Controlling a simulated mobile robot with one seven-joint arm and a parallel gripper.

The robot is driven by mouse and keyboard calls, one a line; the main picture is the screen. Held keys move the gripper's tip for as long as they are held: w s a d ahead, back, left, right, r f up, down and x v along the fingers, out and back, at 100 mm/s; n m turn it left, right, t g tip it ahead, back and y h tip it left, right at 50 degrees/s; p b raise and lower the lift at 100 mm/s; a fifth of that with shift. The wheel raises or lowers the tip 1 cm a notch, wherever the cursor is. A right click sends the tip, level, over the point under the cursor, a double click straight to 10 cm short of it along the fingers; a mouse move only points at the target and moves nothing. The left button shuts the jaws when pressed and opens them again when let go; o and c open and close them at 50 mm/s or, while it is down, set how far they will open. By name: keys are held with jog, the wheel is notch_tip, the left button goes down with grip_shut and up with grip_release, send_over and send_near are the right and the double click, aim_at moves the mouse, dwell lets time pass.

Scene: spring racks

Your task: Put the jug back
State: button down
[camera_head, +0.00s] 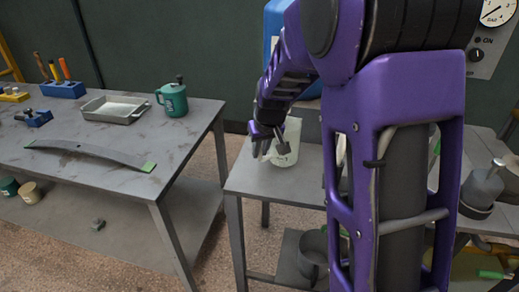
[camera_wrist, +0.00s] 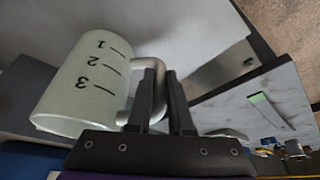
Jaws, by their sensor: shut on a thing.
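The jug (camera_head: 286,151) is a pale, translucent measuring jug with dark marks. In the wrist view the jug (camera_wrist: 84,88) shows the numbers 1, 2 and 3 beside its handle. My gripper (camera_head: 262,146) is at the jug's left side in the head view. In the wrist view my gripper (camera_wrist: 160,76) is shut on the jug's handle, with the fingers on both sides of it. The jug looks upright at the small grey table (camera_head: 252,178); I cannot tell whether its base touches the top. My arm hides part of the jug's surroundings.
On the left stands a grey workbench (camera_head: 110,160) with a metal tray (camera_head: 115,108), a green lidded pot (camera_head: 172,99), a blue tool block (camera_head: 62,89) and a curved leaf spring (camera_head: 90,153). A blue container (camera_head: 271,35) is behind the jug. A floor gap separates the tables.

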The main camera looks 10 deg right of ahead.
jog(key=shift+f, duration=0.1)
jog(key=c, duration=0.8)
grip_release()
jog(key=shift+r, duration=0.2)
jog(key=p+v, duration=0.2)
jog(key=v, duration=1)
jog(key=shift+w, duration=0.1)
